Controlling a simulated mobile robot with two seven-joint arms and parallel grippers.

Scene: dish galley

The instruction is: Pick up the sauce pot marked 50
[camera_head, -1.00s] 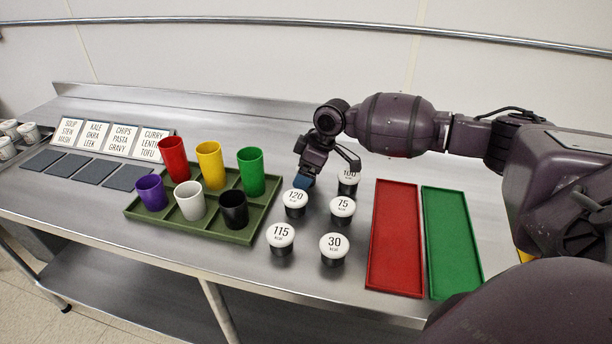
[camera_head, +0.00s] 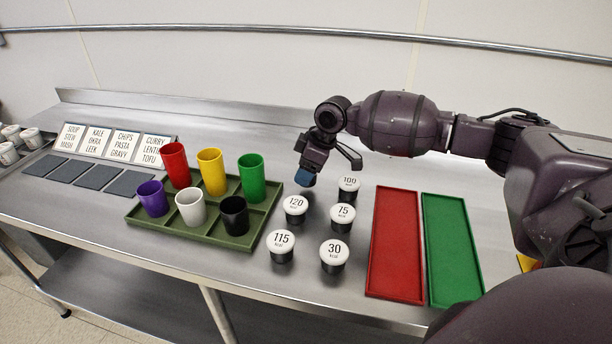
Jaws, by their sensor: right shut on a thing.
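My right gripper (camera_head: 312,178) is at the back left of the group of sauce pots, pointing down, with a blue fingertip showing. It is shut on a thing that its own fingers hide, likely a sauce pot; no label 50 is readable. The visible white-lidded dark pots are marked 120 (camera_head: 295,209), 100 (camera_head: 348,188), 75 (camera_head: 342,218), 115 (camera_head: 281,245) and 30 (camera_head: 334,256). All stand upright on the steel counter. The gripper is behind the 120 pot and left of the 100 pot. My left gripper is not in view.
A green compartment tray (camera_head: 200,235) with several coloured cups stands left of the pots. A red tray (camera_head: 395,245) and a green tray (camera_head: 452,250) lie to the right. Dark mats (camera_head: 85,174) and label cards (camera_head: 112,142) are at the left. Counter behind the pots is clear.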

